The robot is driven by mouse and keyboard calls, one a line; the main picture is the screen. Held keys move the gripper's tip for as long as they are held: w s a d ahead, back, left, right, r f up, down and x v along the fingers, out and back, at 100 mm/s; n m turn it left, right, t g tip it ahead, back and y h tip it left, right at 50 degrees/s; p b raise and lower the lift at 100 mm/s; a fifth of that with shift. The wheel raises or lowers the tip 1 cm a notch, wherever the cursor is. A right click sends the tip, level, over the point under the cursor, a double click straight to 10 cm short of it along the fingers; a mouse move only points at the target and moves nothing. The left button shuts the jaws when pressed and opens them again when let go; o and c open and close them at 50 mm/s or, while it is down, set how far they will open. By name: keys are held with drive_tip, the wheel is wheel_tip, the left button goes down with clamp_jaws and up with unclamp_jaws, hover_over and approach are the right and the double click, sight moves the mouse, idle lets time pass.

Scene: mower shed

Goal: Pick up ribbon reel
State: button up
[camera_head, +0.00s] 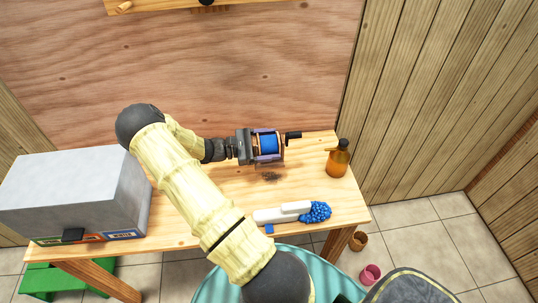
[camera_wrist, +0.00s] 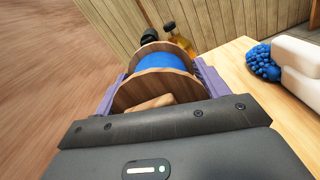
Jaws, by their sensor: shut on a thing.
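The ribbon reel (camera_head: 268,144) has wooden end discs and a blue ribbon wound between them. My gripper (camera_head: 266,145) is shut on it, with a purple finger on each side of the reel. In the wrist view the reel (camera_wrist: 158,65) sits between the two purple fingers (camera_wrist: 158,82). The far side of the reel is partly hidden.
A dark object (camera_head: 294,135) is just right of the reel. A wooden wall (camera_head: 190,60) stands behind.

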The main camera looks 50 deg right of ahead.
sight(269, 136)
drive_tip(key=shift+r, duration=1.6)
